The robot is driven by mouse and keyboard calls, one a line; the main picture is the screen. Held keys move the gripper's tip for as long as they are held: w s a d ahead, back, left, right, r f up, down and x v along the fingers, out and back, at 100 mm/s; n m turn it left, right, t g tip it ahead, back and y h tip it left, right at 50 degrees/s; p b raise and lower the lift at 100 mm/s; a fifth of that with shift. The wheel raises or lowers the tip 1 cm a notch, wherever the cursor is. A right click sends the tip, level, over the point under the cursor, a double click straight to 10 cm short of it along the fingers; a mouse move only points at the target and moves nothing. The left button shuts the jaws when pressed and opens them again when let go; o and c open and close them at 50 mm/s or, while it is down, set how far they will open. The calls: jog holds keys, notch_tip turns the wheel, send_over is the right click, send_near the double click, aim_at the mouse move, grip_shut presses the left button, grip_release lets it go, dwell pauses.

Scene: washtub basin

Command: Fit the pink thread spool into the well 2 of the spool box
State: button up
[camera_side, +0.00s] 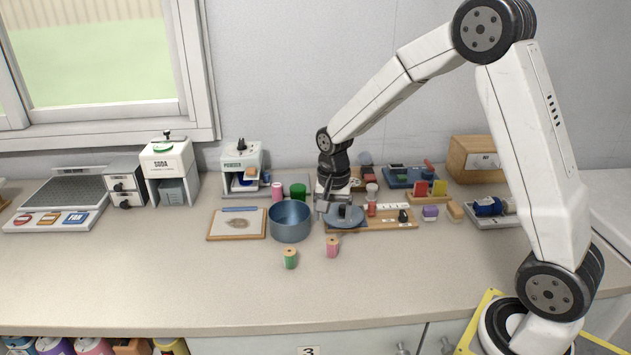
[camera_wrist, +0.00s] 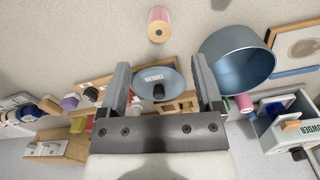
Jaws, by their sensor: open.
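The pink thread spool (camera_side: 332,247) stands upright on the counter in front of my gripper (camera_side: 325,207). In the wrist view the spool (camera_wrist: 159,28) is at the top middle, beyond the fingertips. My gripper (camera_wrist: 161,72) is open with nothing between its fingers, above a blue-grey round lid (camera_wrist: 145,82) with a black knob. That lid lies on a wooden tray (camera_side: 400,226) with a white label strip, partly behind my gripper. I cannot tell for sure which piece is the spool box, and no well 2 marking is readable.
A green spool (camera_side: 289,259) stands left of the pink one. A blue-grey pot (camera_side: 290,225) and a wooden-edged board (camera_side: 237,223) are further left. Dispensers, including a powder box (camera_side: 242,162), line the wall. Small blocks crowd the right.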

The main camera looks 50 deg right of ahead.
aim_at(332, 240)
jog(key=shift+f, duration=1.3)
jog(key=shift+d+f, duration=0.1)
jog(key=shift+f, duration=2.5)
grip_shut()
